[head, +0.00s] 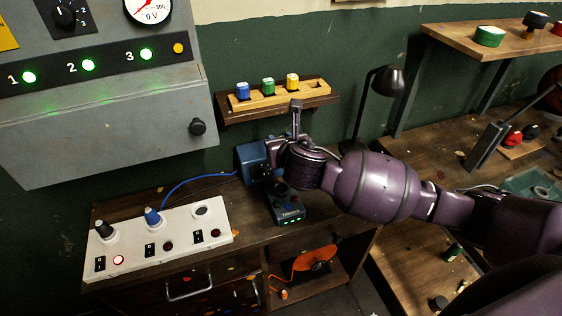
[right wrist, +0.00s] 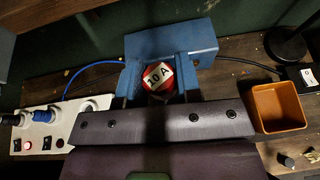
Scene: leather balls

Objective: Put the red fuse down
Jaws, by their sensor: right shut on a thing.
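My right gripper (head: 254,164) is in the head view at the end of the purple arm, low over the dark wooden bench (head: 245,216). In the right wrist view its two blue fingers are shut on the red fuse (right wrist: 152,71), whose round top has a white "10 A" label and faces the camera. The fuse's lower part is hidden, so I cannot tell whether it touches anything below. In the head view the gripper hides the fuse. My left gripper is not in view.
A white panel (head: 182,247) at the left has black and blue fuses and an empty third socket. A wooden rack (head: 264,99) holds blue, green and yellow fuses.

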